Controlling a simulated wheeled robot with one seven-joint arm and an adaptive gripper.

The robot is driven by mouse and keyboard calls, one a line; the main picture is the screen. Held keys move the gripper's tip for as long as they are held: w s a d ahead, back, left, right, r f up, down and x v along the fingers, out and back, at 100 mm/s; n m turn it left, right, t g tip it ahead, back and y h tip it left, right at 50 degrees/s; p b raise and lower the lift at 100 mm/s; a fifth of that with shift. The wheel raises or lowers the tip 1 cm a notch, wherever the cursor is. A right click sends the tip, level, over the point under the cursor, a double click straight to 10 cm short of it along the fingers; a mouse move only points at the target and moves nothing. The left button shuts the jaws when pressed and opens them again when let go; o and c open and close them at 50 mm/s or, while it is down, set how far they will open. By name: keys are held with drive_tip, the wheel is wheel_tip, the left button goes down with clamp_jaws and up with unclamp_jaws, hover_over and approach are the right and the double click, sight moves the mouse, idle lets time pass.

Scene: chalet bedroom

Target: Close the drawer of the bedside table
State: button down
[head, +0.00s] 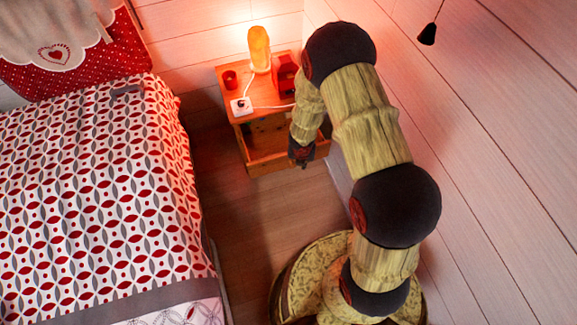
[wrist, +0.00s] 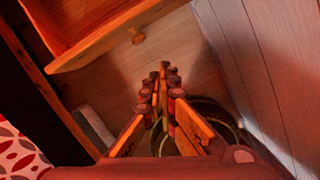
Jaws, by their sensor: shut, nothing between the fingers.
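The wooden bedside table (head: 236,78) stands against the back wall beside the bed. Its drawer (head: 264,165) is pulled out toward me, with its open inside partly showing. In the wrist view the drawer front (wrist: 105,47) crosses the upper left and bears a small round knob (wrist: 137,36). My gripper (head: 302,163) is at the right part of the drawer front in the head view. In the wrist view my gripper (wrist: 164,72) is shut and empty, its fingertips below and right of the knob, over the floor. I cannot tell whether it touches the drawer.
A lit lamp (head: 259,48), a red cup (head: 230,80), a red object (head: 285,75) and a white socket box (head: 241,106) stand on the tabletop. The bed (head: 95,190) is at the left and a plank wall (head: 500,150) at the right. Bare floor (head: 235,205) lies between.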

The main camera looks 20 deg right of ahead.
drive_tip(key=w+a+n+y, duration=0.1)
drive_tip(key=a+n, duration=0.2)
drive_tip(key=n, duration=0.1)
drive_tip(key=n+b, duration=0.1)
drive_tip(key=b, duration=0.3)
hover_over(287, 159)
drive_tip(key=s, duration=0.3)
drive_tip(key=s+x, duration=0.1)
drive_tip(key=x, duration=0.8)
drive_tip(key=shift+s+a+f, duration=0.15)
drive_tip(key=shift+s+a, duration=0.4)
drive_tip(key=shift+s, duration=0.1)
drive_tip(key=shift+w, duration=0.1)
